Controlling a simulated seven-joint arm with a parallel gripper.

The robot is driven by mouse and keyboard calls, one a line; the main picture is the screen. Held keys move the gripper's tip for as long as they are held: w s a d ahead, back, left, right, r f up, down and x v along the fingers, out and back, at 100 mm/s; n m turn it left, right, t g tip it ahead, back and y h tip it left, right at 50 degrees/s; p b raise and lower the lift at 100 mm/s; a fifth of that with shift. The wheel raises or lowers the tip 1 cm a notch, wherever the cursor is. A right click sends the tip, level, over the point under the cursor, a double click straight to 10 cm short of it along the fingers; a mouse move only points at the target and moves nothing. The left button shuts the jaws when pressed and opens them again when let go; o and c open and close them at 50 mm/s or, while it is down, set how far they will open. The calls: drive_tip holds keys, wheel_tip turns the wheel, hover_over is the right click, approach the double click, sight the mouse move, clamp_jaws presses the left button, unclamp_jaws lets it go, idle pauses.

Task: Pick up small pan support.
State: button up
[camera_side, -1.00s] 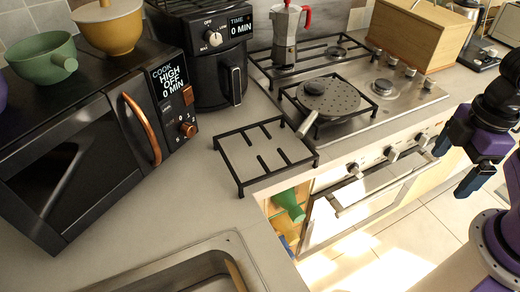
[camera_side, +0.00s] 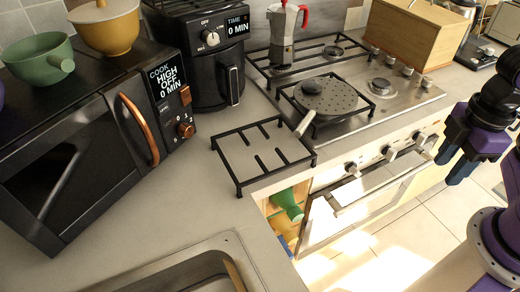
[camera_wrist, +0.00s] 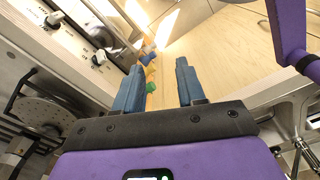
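The small pan support (camera_side: 237,159) is a black metal frame with short inward bars. It stands on the grey counter between the microwave and the hob, in the side view. My gripper (camera_side: 453,166) hangs in front of the oven at the right, well away from the counter support. In the wrist view my gripper (camera_wrist: 158,82) has its two blue fingers apart with nothing between them. I cannot make out the counter support in the wrist view.
A black microwave (camera_side: 85,150) and an air fryer (camera_side: 200,60) stand left of and behind the support. A moka pot (camera_side: 287,38) is on the hob. The oven door handle (camera_side: 372,190) sticks out below. The sink (camera_side: 185,272) lies at the front.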

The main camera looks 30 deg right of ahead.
drive_tip(key=n+t, duration=1.3)
drive_tip(key=n, duration=1)
approach(258, 158)
drive_tip(key=shift+h, duration=0.3)
drive_tip(key=x, duration=0.9)
drive_tip(key=shift+w+a+f, duration=0.1)
drive_tip(key=shift+a, duration=0.1)
clamp_jaws()
